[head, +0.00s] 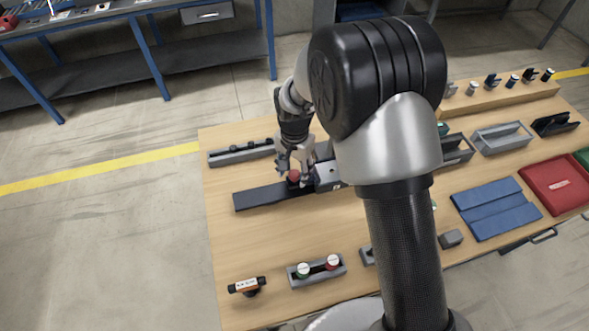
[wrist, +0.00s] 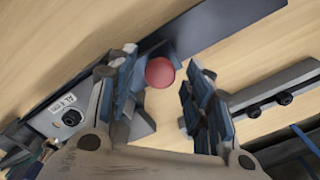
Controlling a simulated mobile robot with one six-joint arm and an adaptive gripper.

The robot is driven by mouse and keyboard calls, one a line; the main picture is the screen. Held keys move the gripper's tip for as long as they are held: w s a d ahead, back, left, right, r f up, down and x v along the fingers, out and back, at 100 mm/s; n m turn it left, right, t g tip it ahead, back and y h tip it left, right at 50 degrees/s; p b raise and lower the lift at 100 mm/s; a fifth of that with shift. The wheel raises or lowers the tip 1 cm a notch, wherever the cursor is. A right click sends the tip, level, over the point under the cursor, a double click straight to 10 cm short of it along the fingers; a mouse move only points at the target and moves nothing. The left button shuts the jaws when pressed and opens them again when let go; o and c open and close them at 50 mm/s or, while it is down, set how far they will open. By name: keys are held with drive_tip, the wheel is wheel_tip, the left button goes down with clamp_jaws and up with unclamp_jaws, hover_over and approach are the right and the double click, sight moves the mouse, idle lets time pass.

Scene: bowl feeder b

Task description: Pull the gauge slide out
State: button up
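The gauge slide is a flat dark bar (head: 258,196) with a round red knob (head: 293,177), lying on the wooden table. It runs to a grey block (head: 328,176), which my arm partly hides. In the wrist view the dark bar (wrist: 225,30) stretches to the upper right, and the grey block (wrist: 62,112) with a white label and black knob is at the left. My gripper (head: 295,168) points down over the red knob. In the wrist view my gripper (wrist: 160,68) is open, with the red knob (wrist: 160,73) between its fingers and a gap visible on the right.
A grey rail with black knobs (head: 240,153) lies behind the slide. A grey holder with round knobs (head: 316,271) and a small orange-and-black device (head: 247,286) are nearer the front edge. Blue (head: 495,209) and red (head: 556,184) trays lie right. Bare wood is in front of the slide.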

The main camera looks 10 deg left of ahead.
clamp_jaws()
idle(0.3)
idle(0.3)
